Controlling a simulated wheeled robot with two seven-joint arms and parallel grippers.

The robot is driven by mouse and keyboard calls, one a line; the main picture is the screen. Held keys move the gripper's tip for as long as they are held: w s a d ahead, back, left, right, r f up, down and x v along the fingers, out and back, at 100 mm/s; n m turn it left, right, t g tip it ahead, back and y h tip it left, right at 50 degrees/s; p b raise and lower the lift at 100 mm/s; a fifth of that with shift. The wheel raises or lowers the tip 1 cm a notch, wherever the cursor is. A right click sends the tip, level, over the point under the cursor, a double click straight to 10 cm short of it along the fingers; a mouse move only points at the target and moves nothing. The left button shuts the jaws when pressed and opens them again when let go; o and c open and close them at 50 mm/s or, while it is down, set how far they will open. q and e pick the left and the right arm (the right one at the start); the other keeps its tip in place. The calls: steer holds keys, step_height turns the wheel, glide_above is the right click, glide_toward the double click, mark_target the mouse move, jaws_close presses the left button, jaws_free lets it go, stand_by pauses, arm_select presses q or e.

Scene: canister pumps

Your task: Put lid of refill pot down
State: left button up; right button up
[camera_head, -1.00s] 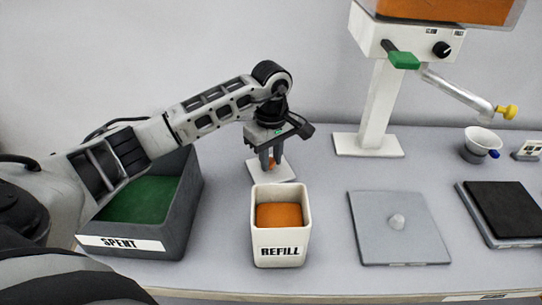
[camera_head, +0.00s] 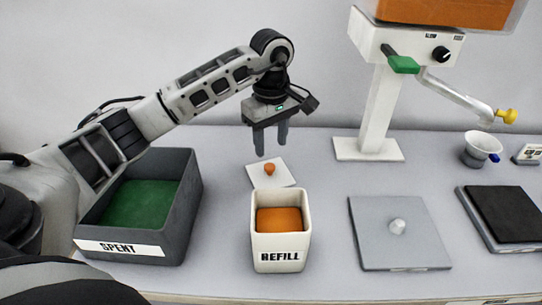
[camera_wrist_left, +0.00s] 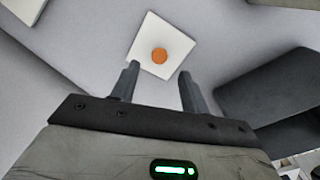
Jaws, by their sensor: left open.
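The white square lid (camera_head: 284,180) with an orange knob lies flat on the table, just behind the refill pot. It also shows in the left wrist view (camera_wrist_left: 148,33), ahead of the fingers. The white refill pot (camera_head: 280,245), marked REFILL, stands uncovered with orange contents showing. My left gripper (camera_head: 271,150) is open and empty above the lid, clear of the knob. Its two fingers (camera_wrist_left: 158,84) are apart in the left wrist view. My right gripper is not in view.
A dark bin (camera_head: 185,220) marked SPENT, green inside, stands left of the pot. A grey plate (camera_head: 370,235) with a small pale lump lies to the right. A white dispenser stand (camera_head: 375,110), a small cup (camera_head: 480,145) and a black pad (camera_head: 505,210) are farther right.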

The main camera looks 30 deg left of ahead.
arm_select(q)
step_height(320, 180, up, 6)
steer(key=shift+f, duration=0.2)
stand_by(0.5)
